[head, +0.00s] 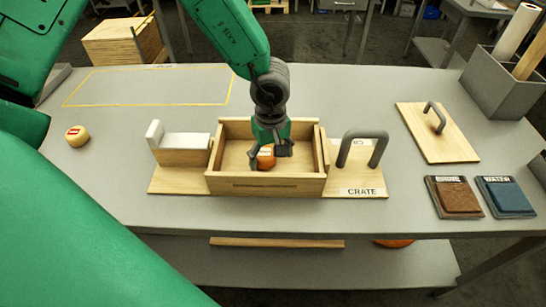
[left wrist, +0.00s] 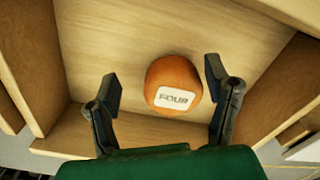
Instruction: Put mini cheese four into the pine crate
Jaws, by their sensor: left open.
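The mini cheese four (head: 266,158) is a small orange wheel with a white label. In the left wrist view the cheese (left wrist: 173,82) reads FOUR and lies on the floor of the pine crate. The pine crate (head: 265,185) is an open wooden box at the middle of the table. My left gripper (head: 270,162) reaches down into the crate from above. In the left wrist view its open fingers (left wrist: 163,80) stand on either side of the cheese, with gaps on both sides. My right gripper is not in view.
A pale mini cheese (head: 77,136) sits at the left of the table. A grey handle (head: 363,149) rises from the board right of the crate. A wooden lid (head: 437,133), brown pad (head: 458,196) and blue pad (head: 505,196) lie farther right. The yellow-outlined area (head: 160,87) is empty.

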